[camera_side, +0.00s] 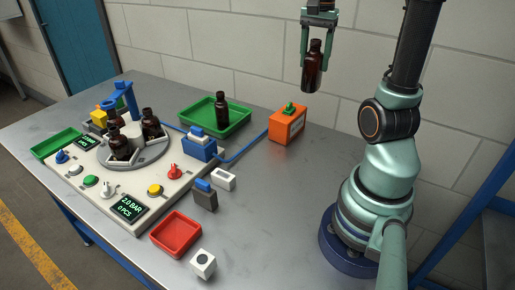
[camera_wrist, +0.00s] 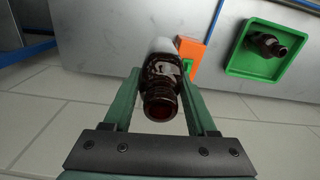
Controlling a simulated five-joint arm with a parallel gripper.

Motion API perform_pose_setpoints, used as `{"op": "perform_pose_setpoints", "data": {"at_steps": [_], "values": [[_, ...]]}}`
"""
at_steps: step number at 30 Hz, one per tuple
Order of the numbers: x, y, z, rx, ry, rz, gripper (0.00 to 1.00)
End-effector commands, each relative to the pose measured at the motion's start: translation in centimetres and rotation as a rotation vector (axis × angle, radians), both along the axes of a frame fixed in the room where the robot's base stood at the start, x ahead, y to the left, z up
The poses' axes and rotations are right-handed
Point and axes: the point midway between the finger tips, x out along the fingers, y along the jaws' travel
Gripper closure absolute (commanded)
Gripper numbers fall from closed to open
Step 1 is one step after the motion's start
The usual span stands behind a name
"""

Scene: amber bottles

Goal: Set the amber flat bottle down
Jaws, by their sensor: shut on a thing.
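An amber flat bottle (camera_side: 312,72) hangs upright in my gripper (camera_side: 319,25), high above the back edge of the table. The gripper is shut on its upper part. In the wrist view the bottle (camera_wrist: 161,88) sits between the two green fingers (camera_wrist: 160,100), with its neck towards the camera. Another amber bottle (camera_side: 220,108) stands in the green tray (camera_side: 240,123) at the back. It also shows in the wrist view (camera_wrist: 265,45). Several amber bottles, one of them (camera_side: 151,124), stand on the grey round turntable (camera_side: 157,150) of the machine at the left.
An orange box (camera_side: 287,127) with a green top stands right of the green tray, below the held bottle in the picture. A red tray (camera_side: 176,233), a white block (camera_side: 203,263) and small switch boxes (camera_side: 204,196) lie towards the front. The table's right part (camera_side: 285,210) is clear.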

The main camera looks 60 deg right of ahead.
Motion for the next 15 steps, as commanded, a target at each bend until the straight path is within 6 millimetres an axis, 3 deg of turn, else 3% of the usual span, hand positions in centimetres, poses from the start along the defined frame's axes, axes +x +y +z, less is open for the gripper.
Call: {"op": "perform_pose_setpoints", "data": {"at_steps": [1,6,10,15], "values": [[2.4,0.9,0.0,0.002,0.002,0.019,1.00],[9.2,4.4,0.0,0.001,0.001,0.035,1.00],[12.9,7.3,-0.2,0.001,0.001,0.043,1.00],[15.5,9.9,-0.4,0.000,0.000,0.045,1.00]]}}
